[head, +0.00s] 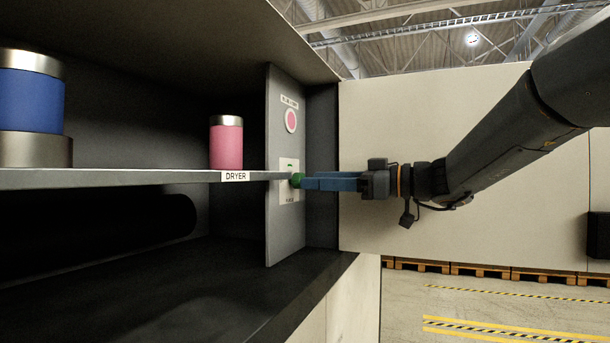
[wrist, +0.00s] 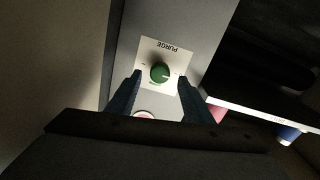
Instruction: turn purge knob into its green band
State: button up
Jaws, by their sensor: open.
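The purge knob (wrist: 160,73) is a round green knob on a white plate (wrist: 149,49) marked PURGE, upside down in the wrist view. A light pointer mark shows on the knob's right side there; a small green marking lies just below the knob. In the head view the knob (head: 297,180) sits on the grey upright panel (head: 285,230). My gripper (head: 306,183) reaches in from the right, its blue fingers level with the knob. In the wrist view my gripper (wrist: 159,78) is open, one finger on each side of the knob, with gaps visible. Contact is not seen.
A pink round disc (head: 291,121) is above the knob on the same panel. A shelf (head: 130,179) labelled DRYER runs left, carrying a pink canister (head: 226,145) and a blue canister (head: 30,100). A dark cylinder (head: 120,225) lies below. A pale wall (head: 430,130) stands behind my arm.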

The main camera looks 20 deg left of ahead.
aim_at(298, 181)
jog(key=shift+a+p, duration=0.75)
jog(key=shift+a, duration=1.2)
jog(key=shift+c, duration=0.5)
jog(key=c, duration=1)
